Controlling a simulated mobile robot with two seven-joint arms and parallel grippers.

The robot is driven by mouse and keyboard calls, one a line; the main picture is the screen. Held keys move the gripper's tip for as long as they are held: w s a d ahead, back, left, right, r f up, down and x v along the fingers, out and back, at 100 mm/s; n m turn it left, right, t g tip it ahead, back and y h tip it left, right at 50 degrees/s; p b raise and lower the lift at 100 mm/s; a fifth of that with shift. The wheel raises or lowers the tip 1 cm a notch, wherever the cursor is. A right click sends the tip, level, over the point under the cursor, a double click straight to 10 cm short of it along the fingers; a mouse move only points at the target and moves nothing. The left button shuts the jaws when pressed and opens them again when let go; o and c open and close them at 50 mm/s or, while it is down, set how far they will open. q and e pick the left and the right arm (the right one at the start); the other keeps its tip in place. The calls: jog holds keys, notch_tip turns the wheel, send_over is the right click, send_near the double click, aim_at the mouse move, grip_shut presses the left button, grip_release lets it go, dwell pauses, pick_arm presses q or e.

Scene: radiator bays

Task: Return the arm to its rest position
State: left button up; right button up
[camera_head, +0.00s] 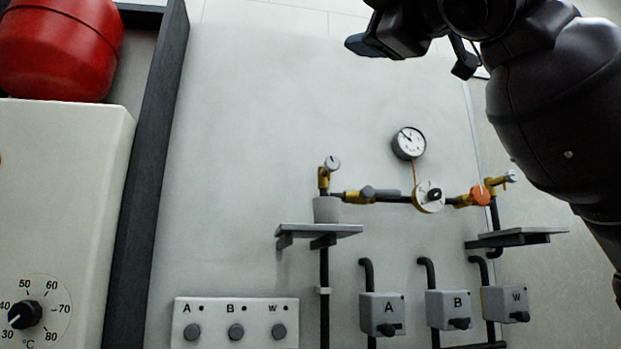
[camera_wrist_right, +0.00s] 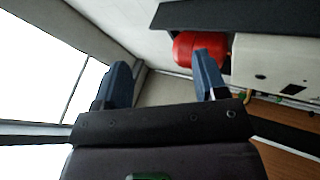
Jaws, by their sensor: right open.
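My right arm (camera_head: 560,105) enters from the right edge of the head view and reaches up to the top. Its gripper is raised high there, partly cut off by the top edge, in front of the pale wall panel and above the pipework. In the right wrist view the gripper (camera_wrist_right: 162,75) has its two blue fingers spread wide apart, with nothing between them. It is clear of the valves and gauge. My left arm and gripper are not in view.
A pressure gauge (camera_head: 408,142) and brass valves sit on a pipe run. Below are valve boxes A (camera_head: 382,314), B (camera_head: 447,309) and W (camera_head: 505,303) and a button panel (camera_head: 236,323). A red tank (camera_head: 60,48) and white boiler (camera_head: 62,190) stand left. The upper panel is bare.

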jog(key=w+d+f+m+y, duration=0.15)
jog(key=w+f+m, duration=0.35)
jog(key=w+f, duration=1.4)
jog(key=w+d+f+m+h, duration=0.1)
jog(key=d+f+m+h, duration=0.1)
jog(key=f, duration=0.9)
jog(key=w+d+f+m+h, duration=0.1)
jog(key=w+d+f+m, duration=0.15)
jog(key=f, duration=0.85)
jog(key=w+d+f+m+h, duration=0.1)
jog(key=d+f+m+h, duration=0.15)
jog(key=f, duration=0.85)
jog(key=s+d+f+m+g+h, duration=0.1)
jog(key=s+d+f+m+h, duration=0.15)
jog(key=f, duration=0.65)
jog(key=s+d+f+m+g+h, duration=0.15)
jog(key=s+f, duration=0.25)
jog(key=f, duration=0.5)
jog(key=s+d+f+m+g+h, duration=0.1)
jog(key=s+d+f+m, duration=0.15)
jog(key=f, duration=0.75)
jog(key=s+d+f+m+g+h, duration=0.1)
jog(key=s+d+f+g, duration=0.1)
jog(key=s+f, duration=0.9)
jog(key=s+d+f+m+g+h, duration=0.2)
jog(key=s+d+f+g, duration=0.1)
jog(key=s+f, duration=0.8)
jog(key=shift+s+f+g, duration=0.15)
jog(key=shift+s+g, duration=0.2)
jog(key=shift+s, duration=0.6)
